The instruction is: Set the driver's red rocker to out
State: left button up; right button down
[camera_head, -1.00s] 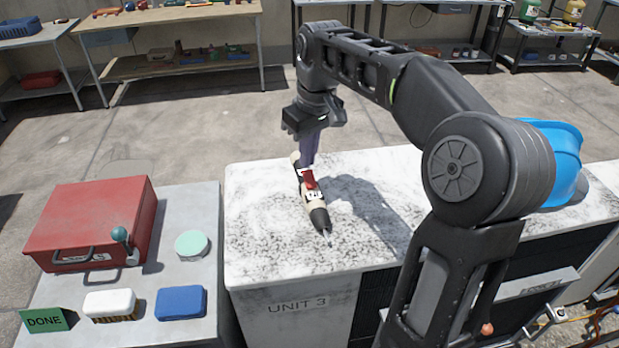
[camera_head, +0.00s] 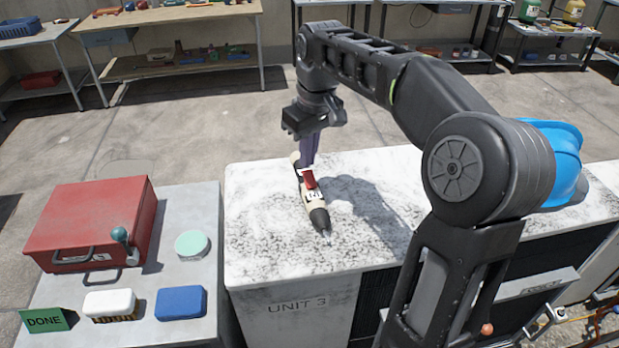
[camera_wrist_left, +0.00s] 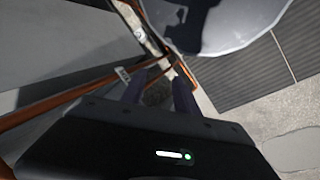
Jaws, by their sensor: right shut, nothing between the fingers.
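The driver (camera_head: 316,208), cream with a black nose and a thin tip, lies on the white speckled top of the unit (camera_head: 260,240), its tip toward the front edge. Its red rocker (camera_head: 309,179) shows on the upper side; which way it is set is too small to tell. My right gripper (camera_head: 308,164) points down over the driver's rear, just behind the rocker. Its fingers are shut and empty; they look at or very near the driver, and contact cannot be told. My left gripper (camera_wrist_left: 160,92) shows only in the left wrist view, its two fingers apart and nothing visible between them.
A blue helmet (camera_head: 555,165) sits on the unit's right part, behind my right arm.

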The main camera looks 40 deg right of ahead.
aim_at(308, 172)
jog(key=shift+f+b, duration=0.7)
jog(key=shift+f, duration=0.25)
dwell(0.4)
jog(key=shift+r+p, duration=0.35)
notch_tip(308, 172, up, 6)
jog(key=p, duration=0.5)
jog(key=shift+r+p, duration=0.25)
jog(key=shift+p, duration=0.1)
jog(key=shift+f, duration=0.1)
